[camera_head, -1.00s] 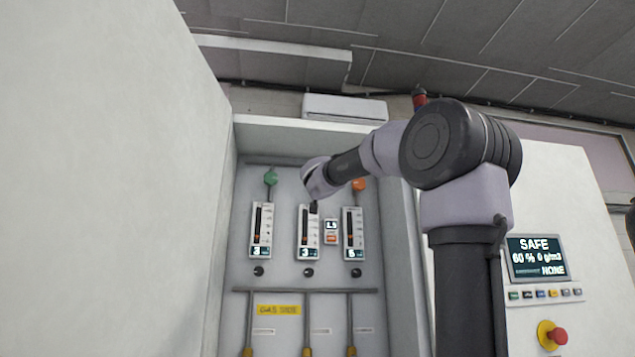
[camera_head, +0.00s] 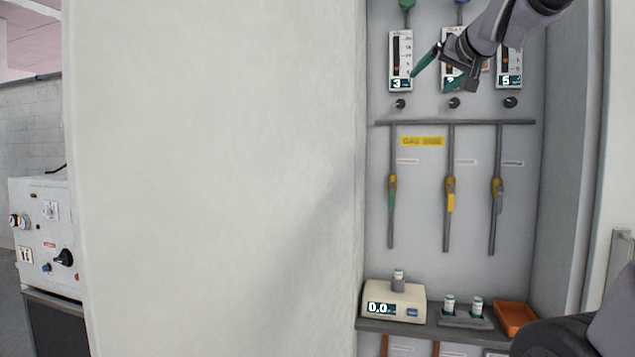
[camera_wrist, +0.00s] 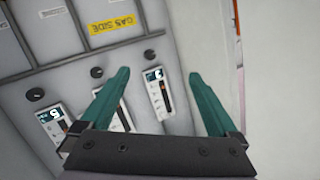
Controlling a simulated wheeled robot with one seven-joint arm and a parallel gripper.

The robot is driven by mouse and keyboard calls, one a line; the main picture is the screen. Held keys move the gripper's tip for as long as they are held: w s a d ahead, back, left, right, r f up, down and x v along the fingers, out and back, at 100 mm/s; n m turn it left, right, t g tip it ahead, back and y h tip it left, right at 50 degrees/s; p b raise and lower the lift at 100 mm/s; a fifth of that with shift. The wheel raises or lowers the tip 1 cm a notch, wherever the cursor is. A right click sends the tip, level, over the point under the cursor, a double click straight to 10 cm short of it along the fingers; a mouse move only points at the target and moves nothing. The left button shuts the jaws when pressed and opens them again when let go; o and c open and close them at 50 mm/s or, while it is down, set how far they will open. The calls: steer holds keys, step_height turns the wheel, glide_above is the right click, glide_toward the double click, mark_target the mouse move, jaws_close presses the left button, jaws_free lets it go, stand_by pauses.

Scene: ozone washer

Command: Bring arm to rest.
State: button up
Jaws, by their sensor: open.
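My gripper (camera_head: 430,83) is at the upper right of the head view, in front of the gas panel (camera_head: 420,220). Its two teal fingers are spread apart with nothing between them. It hangs in front of the left meter (camera_head: 401,50) and partly covers the middle meter (camera_head: 449,42). The right meter (camera_head: 514,68) is partly behind my arm. In the wrist view, the open fingers (camera_wrist: 158,73) point toward the panel, and a meter (camera_wrist: 157,92) shows between them. I cannot tell the exact gap to the panel.
A scale (camera_head: 394,301) with a vial, a vial holder (camera_head: 466,319) and an orange tray (camera_head: 515,316) stand on a shelf. A white side wall (camera_head: 220,170) rises left of the panel.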

steer(key=s+a+f+m+g, duration=0.1)
steer(key=s+f+g, duration=0.3)
steer(key=s+f, duration=0.4)
steer(key=s+f+g, duration=0.4)
steer(key=s+f, duration=0.5)
steer(key=f, duration=0.8)
steer(key=shift+s+a+m+h, duration=0.25)
steer(key=shift+a+m+h, duration=0.15)
